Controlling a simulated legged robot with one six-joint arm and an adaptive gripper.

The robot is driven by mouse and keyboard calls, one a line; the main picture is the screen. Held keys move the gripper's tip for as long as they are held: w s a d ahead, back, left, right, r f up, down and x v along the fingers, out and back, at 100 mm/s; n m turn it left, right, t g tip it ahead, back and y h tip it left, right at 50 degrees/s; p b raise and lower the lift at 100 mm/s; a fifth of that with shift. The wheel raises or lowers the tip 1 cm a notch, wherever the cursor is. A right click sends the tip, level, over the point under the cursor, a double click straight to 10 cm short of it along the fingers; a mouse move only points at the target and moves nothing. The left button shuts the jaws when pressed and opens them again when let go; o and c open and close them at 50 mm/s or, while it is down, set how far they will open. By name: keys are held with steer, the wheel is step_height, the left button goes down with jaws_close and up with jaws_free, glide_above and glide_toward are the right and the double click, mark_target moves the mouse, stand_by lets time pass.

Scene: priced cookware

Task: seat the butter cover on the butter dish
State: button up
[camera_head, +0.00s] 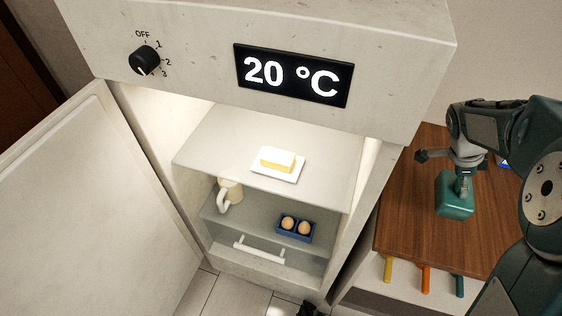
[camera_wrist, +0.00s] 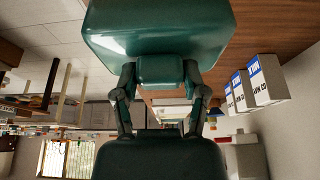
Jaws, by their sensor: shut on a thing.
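The butter cover (camera_head: 455,196) is a teal box-shaped lid with a small handle. My gripper (camera_head: 463,178) is shut on its handle, from above, over the wooden counter at right. In the wrist view the cover (camera_wrist: 160,28) fills the top, its handle block between my two fingers (camera_wrist: 160,88). I cannot tell whether the cover touches the counter or hangs just above it. The butter dish (camera_head: 290,176) is a white plate bearing a yellow block of butter (camera_head: 277,159). It stands uncovered on the upper shelf of the open fridge, left of my gripper.
The fridge door (camera_head: 85,200) stands open at left. A cream mug (camera_head: 231,191) and a blue egg tray (camera_head: 283,237) are on the lower shelf. The wooden counter (camera_head: 410,225) has coloured handles below its front edge. White-and-blue boxes (camera_wrist: 262,85) show in the wrist view.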

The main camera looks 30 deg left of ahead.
stand_by(0.8)
step_height(320, 180, down, 10)
steer(key=shift+r, duration=0.2)
steer(key=shift+f, duration=0.15)
steer(key=o, duration=1.3)
steer(key=shift+c, duration=0.2)
